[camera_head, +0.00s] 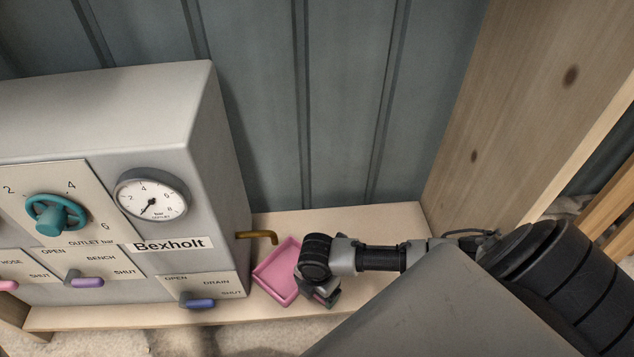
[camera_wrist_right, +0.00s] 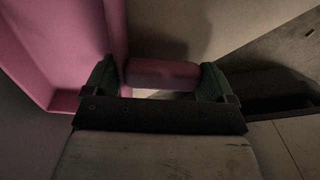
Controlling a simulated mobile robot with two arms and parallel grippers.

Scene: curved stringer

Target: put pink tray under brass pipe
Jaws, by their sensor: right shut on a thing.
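The pink tray (camera_head: 272,287) is a shallow open box on the pale shelf, beside the right side of the grey cabinet. The brass pipe (camera_head: 258,236) sticks out of that cabinet side and bends down at its end, close to the tray's far left edge in the head view. I cannot tell whether its mouth is over the tray. My right gripper (camera_head: 324,294) is at the tray's right side. In the right wrist view, its green fingers (camera_wrist_right: 158,80) are shut on a pink handle (camera_wrist_right: 162,72) beside the tray wall (camera_wrist_right: 114,35). My left gripper is not in view.
The grey cabinet (camera_head: 110,110) fills the left, with a gauge (camera_head: 151,196), a teal wheel (camera_head: 56,214) and a blue drain lever (camera_head: 198,302) near the tray. The shelf (camera_head: 340,220) is bare behind the tray. A wooden post (camera_head: 520,110) stands at the right.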

